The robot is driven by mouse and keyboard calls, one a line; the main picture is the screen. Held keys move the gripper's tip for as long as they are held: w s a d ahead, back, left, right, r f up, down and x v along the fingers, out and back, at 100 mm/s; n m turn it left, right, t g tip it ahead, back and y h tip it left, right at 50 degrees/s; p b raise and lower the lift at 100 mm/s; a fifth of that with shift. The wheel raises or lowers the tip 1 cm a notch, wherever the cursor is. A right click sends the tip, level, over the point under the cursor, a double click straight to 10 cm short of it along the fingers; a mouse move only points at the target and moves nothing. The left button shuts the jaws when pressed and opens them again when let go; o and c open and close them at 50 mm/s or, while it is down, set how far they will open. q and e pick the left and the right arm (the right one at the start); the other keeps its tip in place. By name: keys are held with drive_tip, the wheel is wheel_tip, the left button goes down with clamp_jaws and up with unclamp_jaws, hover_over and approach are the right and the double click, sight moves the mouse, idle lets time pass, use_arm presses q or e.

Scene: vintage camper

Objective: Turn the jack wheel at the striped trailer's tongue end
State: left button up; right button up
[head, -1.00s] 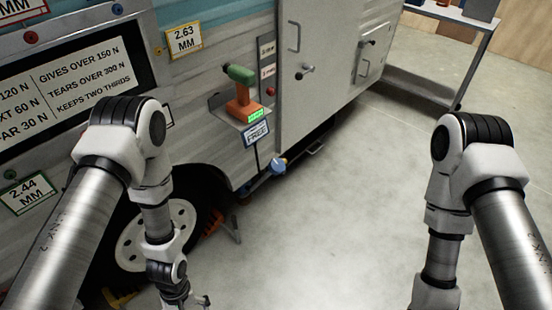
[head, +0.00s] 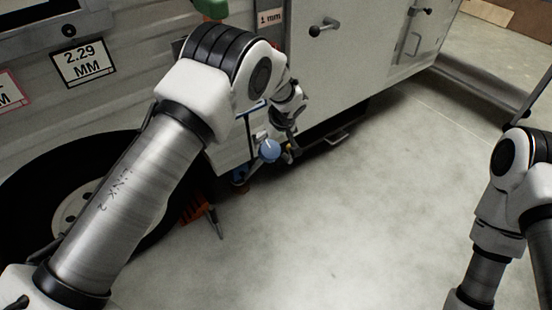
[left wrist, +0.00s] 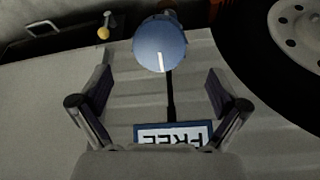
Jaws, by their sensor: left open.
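A round blue wheel (head: 269,151) with a white mark sits low at the edge of the trailer body (head: 360,75); I take it for the jack wheel. It shows large in the left wrist view (left wrist: 160,45), face toward the camera. My left gripper (left wrist: 158,88) is open and empty; its two fingers are spread on either side below the blue wheel in that picture, apart from it. In the head view the left wrist is just above and right of the wheel, with its fingers hard to make out. My right gripper is out of the picture; only its arm shows.
A "FREE" sign (left wrist: 172,134) is on the panel between the fingers. A small yellow knob (left wrist: 104,32) is left of the blue wheel. The trailer's tyre (head: 35,165) and an orange chock (head: 195,206) are nearby.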

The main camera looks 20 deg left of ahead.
sight(270, 148)
use_arm(q)
drive_tip(key=shift+a+f, duration=0.1)
drive_tip(key=b+x, duration=0.2)
drive_tip(key=x, duration=0.5)
drive_tip(key=shift+w+f, duration=0.2)
drive_tip(key=shift+f, duration=0.1)
drive_tip(key=c, duration=1.2)
